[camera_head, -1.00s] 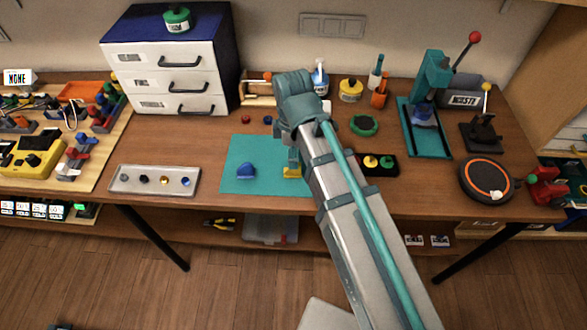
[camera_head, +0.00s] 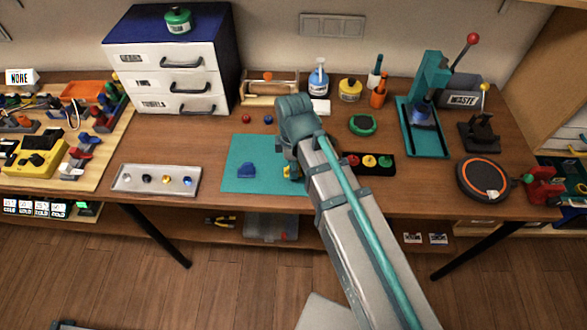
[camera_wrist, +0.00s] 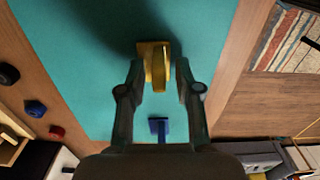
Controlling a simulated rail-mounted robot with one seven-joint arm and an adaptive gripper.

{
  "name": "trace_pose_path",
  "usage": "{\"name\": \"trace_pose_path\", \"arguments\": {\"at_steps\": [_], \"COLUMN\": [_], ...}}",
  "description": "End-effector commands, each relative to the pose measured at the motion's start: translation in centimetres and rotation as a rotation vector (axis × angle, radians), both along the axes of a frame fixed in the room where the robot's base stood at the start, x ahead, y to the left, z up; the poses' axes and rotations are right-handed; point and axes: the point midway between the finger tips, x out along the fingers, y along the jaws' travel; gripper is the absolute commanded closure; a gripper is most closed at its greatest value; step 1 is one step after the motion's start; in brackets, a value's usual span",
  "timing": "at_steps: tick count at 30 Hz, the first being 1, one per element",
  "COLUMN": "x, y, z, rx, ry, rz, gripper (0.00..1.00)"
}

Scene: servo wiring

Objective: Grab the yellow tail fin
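The yellow tail fin (camera_wrist: 157,66) stands on the teal mat (camera_wrist: 75,60), an upright ridge on a flat base. In the wrist view it lies between the tips of my gripper (camera_wrist: 159,70). The fingers are apart, with gaps on both sides of the ridge, so my gripper looks open around or just above it. In the head view only a bit of the yellow fin (camera_head: 286,172) shows at the left side of my arm, which hides the rest and most of my gripper. A blue piece (camera_head: 246,170) stands on the mat to the left.
A metal tray (camera_head: 155,180) with small parts lies left of the mat. A black holder (camera_head: 370,163) with coloured buttons stands right of my arm. A green round item (camera_head: 362,124) lies behind it. A white drawer cabinet (camera_head: 170,75) stands at the back left.

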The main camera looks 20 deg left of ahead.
Motion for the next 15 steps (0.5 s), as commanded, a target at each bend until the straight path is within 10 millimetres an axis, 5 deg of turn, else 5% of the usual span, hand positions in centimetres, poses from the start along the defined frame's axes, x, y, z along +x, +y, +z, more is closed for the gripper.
{"name": "trace_pose_path", "arguments": {"at_steps": [5, 15], "x": [0.0, 0.0], "y": [0.0, 0.0], "z": [0.02, 0.08], "rx": [0.0, 0.0], "ry": [0.0, 0.0], "rz": [0.0, 0.0], "gripper": [1.0, 1.0]}}
